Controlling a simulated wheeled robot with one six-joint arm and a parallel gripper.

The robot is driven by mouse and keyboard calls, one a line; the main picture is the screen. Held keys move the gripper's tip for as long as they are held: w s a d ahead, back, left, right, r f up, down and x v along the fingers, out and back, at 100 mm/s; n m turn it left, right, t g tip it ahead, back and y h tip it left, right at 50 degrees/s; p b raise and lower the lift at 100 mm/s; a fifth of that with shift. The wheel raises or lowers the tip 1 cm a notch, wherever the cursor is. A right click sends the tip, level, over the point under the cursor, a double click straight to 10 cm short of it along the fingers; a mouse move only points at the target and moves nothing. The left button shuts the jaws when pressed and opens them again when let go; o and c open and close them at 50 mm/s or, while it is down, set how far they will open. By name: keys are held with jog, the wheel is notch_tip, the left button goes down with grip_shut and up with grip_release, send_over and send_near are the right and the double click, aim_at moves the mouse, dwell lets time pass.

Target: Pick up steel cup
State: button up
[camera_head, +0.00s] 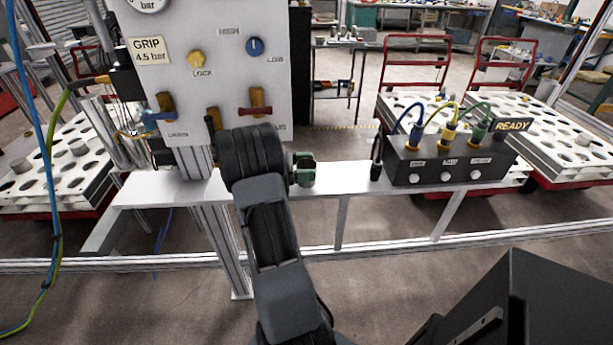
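I cannot make out a steel cup for certain. Small grey cylinders (77,148) stand in the white holed tray on the left cart, and they may be metal cups. My arm rises from the bottom middle and ends in a thick black joint in front of the white panel. My gripper is not clearly visible; the arm hides what lies behind it. A small green part (304,170) shows just right of the black joint, at the bench edge. I cannot tell what it belongs to.
A white control panel (182,88) with knobs and levers stands behind my arm. A black connector box (446,165) with blue, yellow and green cables sits on the metal bench (343,181). Holed trays on red carts stand both sides. Cables (53,180) hang at left.

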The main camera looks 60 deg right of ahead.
jog(key=c, duration=0.5)
jog(key=shift+c, duration=0.2)
